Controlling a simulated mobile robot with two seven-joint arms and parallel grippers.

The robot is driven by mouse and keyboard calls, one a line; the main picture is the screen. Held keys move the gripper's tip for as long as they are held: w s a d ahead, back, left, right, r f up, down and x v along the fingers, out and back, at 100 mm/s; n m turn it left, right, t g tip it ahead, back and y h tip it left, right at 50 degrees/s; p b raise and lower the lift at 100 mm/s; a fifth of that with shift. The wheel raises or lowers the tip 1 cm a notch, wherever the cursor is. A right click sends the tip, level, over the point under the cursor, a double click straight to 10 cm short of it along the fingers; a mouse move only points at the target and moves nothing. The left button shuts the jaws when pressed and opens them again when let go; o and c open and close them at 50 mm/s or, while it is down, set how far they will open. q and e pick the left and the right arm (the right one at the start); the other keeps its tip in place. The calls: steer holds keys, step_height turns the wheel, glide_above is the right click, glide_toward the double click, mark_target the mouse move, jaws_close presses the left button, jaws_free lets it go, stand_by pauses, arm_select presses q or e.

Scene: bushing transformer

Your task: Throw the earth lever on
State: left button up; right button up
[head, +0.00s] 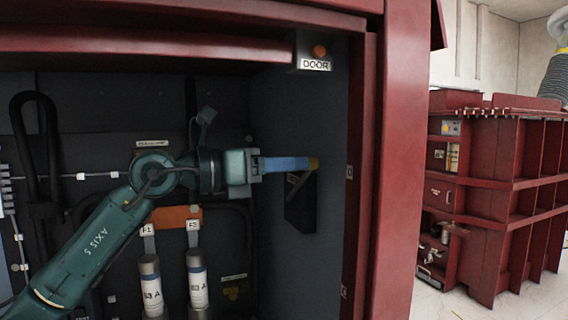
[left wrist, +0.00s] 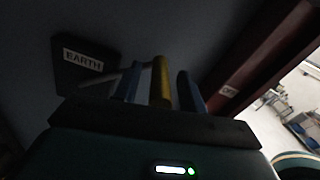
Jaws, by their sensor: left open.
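The earth lever has a yellow handle (left wrist: 160,82) on a thin grey rod from a dark plate (left wrist: 84,64) labelled EARTH in the left wrist view. In the head view the handle's yellow end (head: 314,163) shows just past my fingertips, and the dark plate (head: 300,212) is on the cabinet's right inner wall. My left gripper (head: 292,164) reaches in from the left, level with the handle. Its blue fingers are open, one on each side of the handle in the left wrist view (left wrist: 160,88), with small gaps visible. My right gripper is not in view.
Two fuse tubes (head: 197,280) stand below my arm. A DOOR button (head: 319,51) is above. A hanging cable (head: 35,150) is at left.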

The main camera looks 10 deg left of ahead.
arm_select(q)
steer(key=shift+c, duration=0.4)
jaws_close()
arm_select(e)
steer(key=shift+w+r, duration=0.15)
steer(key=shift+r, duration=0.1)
